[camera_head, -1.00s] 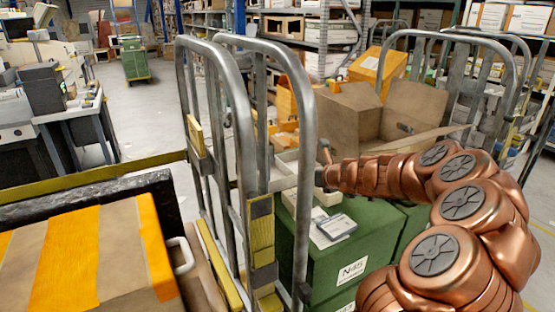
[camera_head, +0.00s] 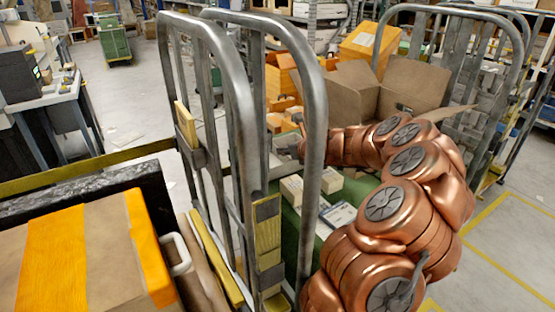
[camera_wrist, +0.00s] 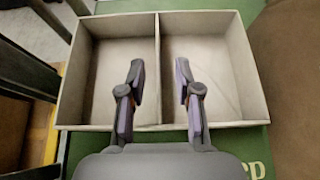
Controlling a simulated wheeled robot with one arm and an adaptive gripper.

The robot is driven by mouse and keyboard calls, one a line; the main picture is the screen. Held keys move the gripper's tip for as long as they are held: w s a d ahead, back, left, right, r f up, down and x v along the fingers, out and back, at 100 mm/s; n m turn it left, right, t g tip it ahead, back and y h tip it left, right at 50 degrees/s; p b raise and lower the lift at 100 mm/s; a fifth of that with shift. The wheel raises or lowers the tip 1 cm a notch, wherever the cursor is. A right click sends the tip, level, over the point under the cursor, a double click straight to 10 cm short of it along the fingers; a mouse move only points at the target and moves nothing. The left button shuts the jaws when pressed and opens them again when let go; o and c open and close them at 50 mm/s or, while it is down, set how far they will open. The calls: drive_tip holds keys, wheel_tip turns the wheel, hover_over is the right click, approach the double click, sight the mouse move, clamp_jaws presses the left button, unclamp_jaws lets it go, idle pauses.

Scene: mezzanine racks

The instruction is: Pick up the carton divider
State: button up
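The carton divider (camera_wrist: 157,38) shows in the wrist view as a pale grey-beige, shallow open tray. One thin upright wall splits it into two empty compartments. My gripper (camera_wrist: 160,72) is open over its near part, with one finger on each side of the middle wall and a gap to it on both sides. I cannot tell how far above the tray floor the fingertips are. In the head view my arm and the trolley rails hide most of this spot, and the divider cannot be made out clearly there.
The divider lies on a green box (camera_wrist: 255,160). Metal trolley rails (camera_head: 316,130) stand close to my arm. An open brown carton (camera_head: 415,85) is behind it. Small cream boxes (camera_head: 331,180) lie beside the arm. A striped orange carton (camera_head: 55,255) is at lower left.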

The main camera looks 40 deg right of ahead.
drive_tip(key=shift+x, duration=1.55)
drive_tip(key=shift+a, duration=0.1)
clamp_jaws()
